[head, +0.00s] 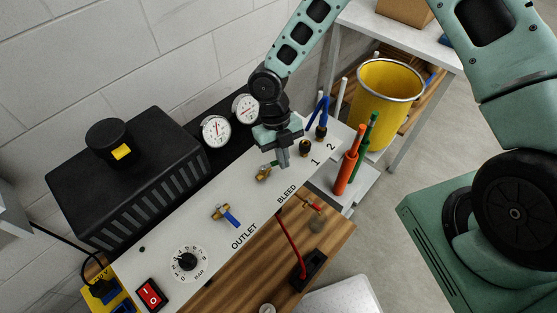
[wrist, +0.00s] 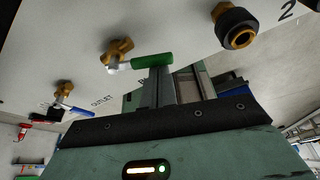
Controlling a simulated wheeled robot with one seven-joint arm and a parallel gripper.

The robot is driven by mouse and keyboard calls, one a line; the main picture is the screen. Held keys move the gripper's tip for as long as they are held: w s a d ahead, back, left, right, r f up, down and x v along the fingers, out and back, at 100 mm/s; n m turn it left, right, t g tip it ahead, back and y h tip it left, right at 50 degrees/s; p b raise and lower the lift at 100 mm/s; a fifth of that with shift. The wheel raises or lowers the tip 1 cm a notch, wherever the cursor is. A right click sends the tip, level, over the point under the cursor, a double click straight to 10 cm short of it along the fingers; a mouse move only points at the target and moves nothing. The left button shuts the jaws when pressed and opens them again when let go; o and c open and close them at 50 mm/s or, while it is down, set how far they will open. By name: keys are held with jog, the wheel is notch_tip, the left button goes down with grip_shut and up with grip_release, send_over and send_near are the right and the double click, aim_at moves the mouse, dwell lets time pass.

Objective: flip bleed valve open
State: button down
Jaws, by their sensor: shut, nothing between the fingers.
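The bleed valve has a brass body and a green lever. In the head view its brass body (head: 263,174) is on the white panel above the word BLEED, with the green lever partly hidden by my gripper (head: 283,160). In the wrist view the brass body (wrist: 118,50) is at upper left, and its green lever (wrist: 152,61) points right, roughly in line with the panel. My gripper (wrist: 160,78) is shut and empty. Its fingertips are right at the lever's underside in the wrist view; I cannot tell whether they touch it.
The outlet valve with a blue lever (head: 230,218) is to the lower left on the panel. A brass port (wrist: 237,28) is to the right of the bleed valve. Two gauges (head: 216,131) stand behind. Orange and green torches (head: 347,172) and a yellow bin (head: 384,95) are to the right.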

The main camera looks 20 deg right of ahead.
jog(key=shift+w+n, duration=0.35)
jog(key=shift+n, duration=0.45)
jog(key=shift+a, duration=0.15)
jog(key=shift+s+a, duration=0.25)
jog(key=shift+a, duration=0.4)
